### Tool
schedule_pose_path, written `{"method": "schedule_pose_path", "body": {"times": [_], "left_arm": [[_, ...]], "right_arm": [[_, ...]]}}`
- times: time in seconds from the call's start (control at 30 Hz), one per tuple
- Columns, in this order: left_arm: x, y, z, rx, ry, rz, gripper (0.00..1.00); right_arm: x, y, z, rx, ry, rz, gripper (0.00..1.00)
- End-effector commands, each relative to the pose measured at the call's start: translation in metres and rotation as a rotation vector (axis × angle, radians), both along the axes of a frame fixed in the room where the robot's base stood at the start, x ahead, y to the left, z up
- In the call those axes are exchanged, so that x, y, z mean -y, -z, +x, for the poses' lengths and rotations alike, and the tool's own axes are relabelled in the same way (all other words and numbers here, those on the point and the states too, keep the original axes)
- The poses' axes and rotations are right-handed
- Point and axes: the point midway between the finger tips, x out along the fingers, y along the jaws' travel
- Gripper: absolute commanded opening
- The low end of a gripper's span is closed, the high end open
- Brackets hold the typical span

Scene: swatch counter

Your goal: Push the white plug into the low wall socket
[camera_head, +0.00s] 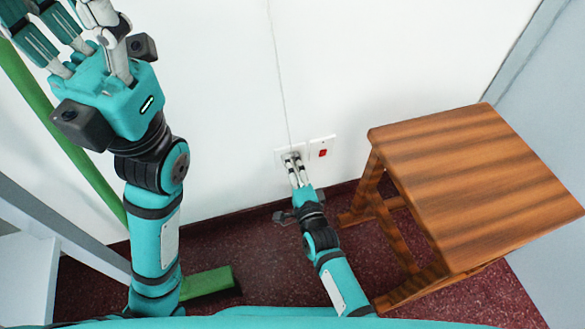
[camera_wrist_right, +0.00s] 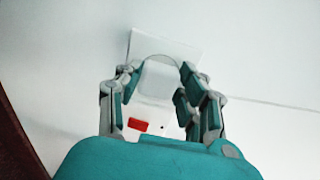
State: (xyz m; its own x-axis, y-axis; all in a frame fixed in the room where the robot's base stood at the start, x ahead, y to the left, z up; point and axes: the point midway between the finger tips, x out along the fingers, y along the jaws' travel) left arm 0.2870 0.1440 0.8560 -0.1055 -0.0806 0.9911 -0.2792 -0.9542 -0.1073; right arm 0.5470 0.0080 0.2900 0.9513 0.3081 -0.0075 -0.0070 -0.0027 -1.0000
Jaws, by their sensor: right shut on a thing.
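The low wall socket (camera_head: 281,158) is a white plate on the white wall, partly hidden behind my right gripper (camera_head: 295,166). The right gripper's fingers point at the plate. In the right wrist view, these fingers (camera_wrist_right: 157,92) are shut on the white plug (camera_wrist_right: 159,76), a pale rounded body in front of the socket plate (camera_wrist_right: 165,47). The plug is at or very close to the plate; I cannot tell how deep it sits, as its front is hidden. My left gripper (camera_head: 68,15) is raised at the upper left, fingers spread and empty, tips partly cut off.
A plate with a red switch (camera_head: 322,152) is right beside the socket. A wooden stool (camera_head: 470,180) stands close to the right of my right arm. A green pole (camera_head: 45,115) leans at the left, with a green block (camera_head: 207,282) on the dark red floor.

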Motion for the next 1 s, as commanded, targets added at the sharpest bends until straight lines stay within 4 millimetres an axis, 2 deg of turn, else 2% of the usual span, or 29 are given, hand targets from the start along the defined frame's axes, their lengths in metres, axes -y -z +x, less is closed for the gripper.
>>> {"method": "schedule_pose_path", "body": {"times": [0.1, 0.13, 0.33, 0.67, 1.0], "left_arm": [[0.0, -0.001, -0.001, 0.006, -0.001, 0.001, 0.4], [0.0, -0.002, -0.001, 0.008, 0.0, 0.001, 0.4], [0.0, -0.003, -0.002, 0.012, 0.0, 0.002, 0.4], [-0.001, -0.001, -0.002, 0.007, 0.0, -0.003, 0.4], [0.0, -0.002, -0.002, 0.008, 0.0, -0.002, 0.4]], "right_arm": [[-0.001, 0.0, 0.003, 0.001, 0.0, 0.0, 0.1], [-0.001, 0.0, 0.003, 0.001, 0.0, 0.0, 0.4], [-0.001, 0.0, 0.002, 0.0, 0.0, 0.0, 0.65], [0.001, 0.001, -0.003, -0.002, 0.0, -0.001, 0.65], [0.018, 0.001, -0.054, -0.002, -0.001, -0.002, 0.65]]}}
